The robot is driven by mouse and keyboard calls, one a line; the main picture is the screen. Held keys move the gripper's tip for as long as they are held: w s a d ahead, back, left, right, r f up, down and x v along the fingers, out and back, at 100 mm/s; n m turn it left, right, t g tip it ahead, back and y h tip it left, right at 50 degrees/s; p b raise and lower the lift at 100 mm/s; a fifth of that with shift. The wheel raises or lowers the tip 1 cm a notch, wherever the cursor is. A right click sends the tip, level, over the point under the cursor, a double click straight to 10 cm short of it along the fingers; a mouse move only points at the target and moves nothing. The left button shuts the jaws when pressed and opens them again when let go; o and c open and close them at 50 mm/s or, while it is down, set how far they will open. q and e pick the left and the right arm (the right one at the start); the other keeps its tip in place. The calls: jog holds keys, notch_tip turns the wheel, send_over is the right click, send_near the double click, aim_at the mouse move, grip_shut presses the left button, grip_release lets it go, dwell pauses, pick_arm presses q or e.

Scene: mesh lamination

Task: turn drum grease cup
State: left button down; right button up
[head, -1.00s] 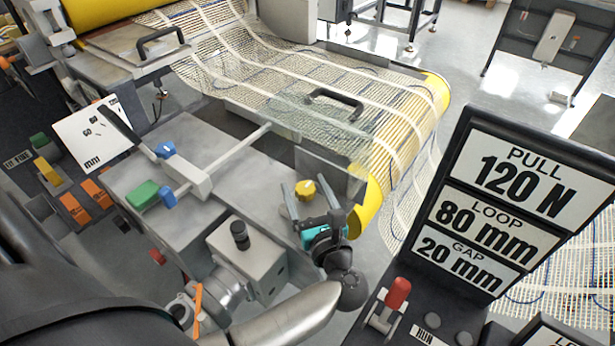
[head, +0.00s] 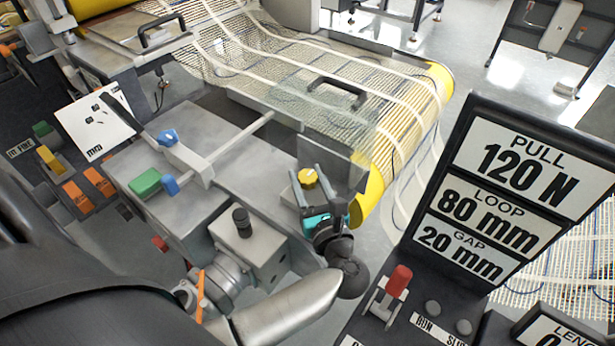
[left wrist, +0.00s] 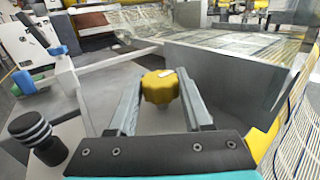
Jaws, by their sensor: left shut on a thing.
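The drum grease cup is a yellow, lobed cap (head: 307,179) with a pale mark on top, at the right end of the grey machine bed. It also shows in the left wrist view (left wrist: 160,88), in the middle. My left gripper (head: 306,174) has its two grey fingers on either side of the cap and is shut on it. In the left wrist view my fingers (left wrist: 158,85) flank the cap left and right. The cap's lower part and base are partly hidden by my fingers. My right gripper is not in view.
A black knob (head: 241,222) on a grey block stands left of my gripper. A sign panel (head: 505,195) and a red-handled lever (head: 398,281) stand at right.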

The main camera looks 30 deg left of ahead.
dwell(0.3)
pick_arm(q)
jog(key=m+t+h, duration=0.2)
jog(key=shift+h, duration=0.3)
jog(key=m+t+h, duration=0.2)
jog(key=h, duration=0.1)
jog(key=shift+a+m, duration=0.1)
jog(key=shift+m, duration=0.3)
jog(key=m+t+h, duration=0.1)
jog(key=m+h, duration=0.1)
jog(key=h, duration=0.1)
jog(key=shift+t, duration=0.3)
jog(key=shift+m+t+h+b, duration=0.3)
jog(key=shift+m+h+b, duration=0.55)
jog(key=shift+h, duration=0.75)
jog(key=shift+m+h, duration=0.25)
jog(key=shift+h, duration=0.05)
jog(key=shift+r, duration=0.1)
jog(key=shift+c, duration=1.6)
grip_release()
